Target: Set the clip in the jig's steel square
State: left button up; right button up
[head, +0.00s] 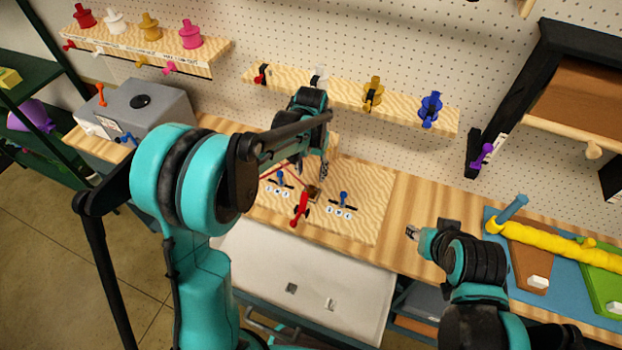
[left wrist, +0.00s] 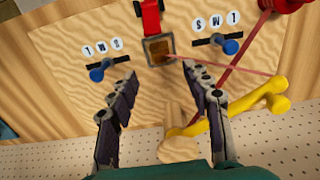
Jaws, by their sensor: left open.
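The jig board (head: 365,215) lies on the bench, a pale wooden plate. Its small steel square (head: 313,193) has a grey rim and a brown inside in the left wrist view (left wrist: 158,48). A red lever (head: 301,208) stands against the square's edge. I cannot pick out the clip for certain. My left gripper (head: 313,172) hangs over the jig beside the square. In the left wrist view its fingers (left wrist: 165,95) are open and apart, with nothing held between them. My right gripper (head: 412,232) is at the bench's front edge, away from the jig; its jaws are too small to read.
Blue knobs (left wrist: 97,73) flank the square. A red band (left wrist: 235,80) and a yellow piece (left wrist: 250,105) lie near the left fingers. A wooden peg (left wrist: 178,145) shows between them. A spool shelf (head: 340,96) stands behind; a blue mat (head: 520,280) lies right.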

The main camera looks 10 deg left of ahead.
pick_arm(q)
jog(key=s+a+r+n+t, duration=0.1)
jog(key=s+a+r+t, duration=0.25)
jog(key=s+r, duration=0.65)
jog(key=s+a+n+t, duration=0.1)
jog(key=s+a+t, duration=0.2)
jog(key=s, duration=0.6)
jog(key=shift+s+r+t, duration=0.25)
jog(key=shift+t, duration=0.1)
jog(key=shift+a, duration=0.1)
